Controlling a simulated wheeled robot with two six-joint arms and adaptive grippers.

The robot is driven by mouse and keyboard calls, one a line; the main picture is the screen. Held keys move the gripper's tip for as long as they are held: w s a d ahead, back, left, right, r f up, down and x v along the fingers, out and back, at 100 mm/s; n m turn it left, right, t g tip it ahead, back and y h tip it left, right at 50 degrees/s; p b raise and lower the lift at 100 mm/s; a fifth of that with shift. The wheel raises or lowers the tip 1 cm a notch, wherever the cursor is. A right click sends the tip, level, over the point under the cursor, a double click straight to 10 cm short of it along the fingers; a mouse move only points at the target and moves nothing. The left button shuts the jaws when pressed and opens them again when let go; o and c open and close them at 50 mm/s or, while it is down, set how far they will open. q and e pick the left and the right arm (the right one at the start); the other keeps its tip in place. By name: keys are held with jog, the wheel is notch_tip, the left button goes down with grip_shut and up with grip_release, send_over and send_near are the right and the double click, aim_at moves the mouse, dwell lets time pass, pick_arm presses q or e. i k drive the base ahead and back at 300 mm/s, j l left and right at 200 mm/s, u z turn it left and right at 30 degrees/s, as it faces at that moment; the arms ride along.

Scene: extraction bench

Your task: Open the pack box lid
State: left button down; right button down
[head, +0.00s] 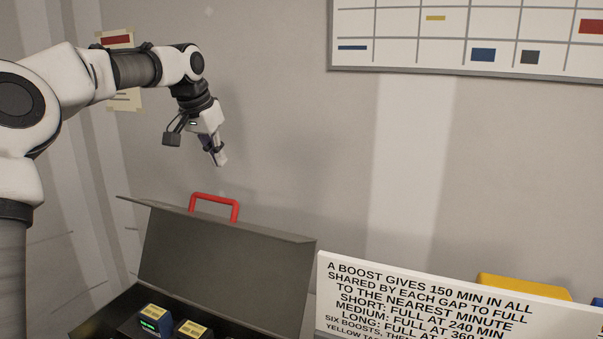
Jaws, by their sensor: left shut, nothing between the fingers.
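The pack box (108,312) is a dark grey case at the bottom left of the head view. Its lid (222,262) stands raised and tilted back, with a red handle (214,197) on its top edge. The box's front part is cut off by the picture's lower edge. My left gripper (221,161) is shut and empty, pointing down. It appears above the red handle in the picture, with a gap between them. My right gripper is not in view.
Dark packs with yellow labels (154,321) sit inside the box. A white sign with printed text (430,310) stands right of the box. A yellow object (535,287) shows behind it. A whiteboard (470,37) hangs on the wall.

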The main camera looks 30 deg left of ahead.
aim_at(259, 276)
jog(key=k, duration=1)
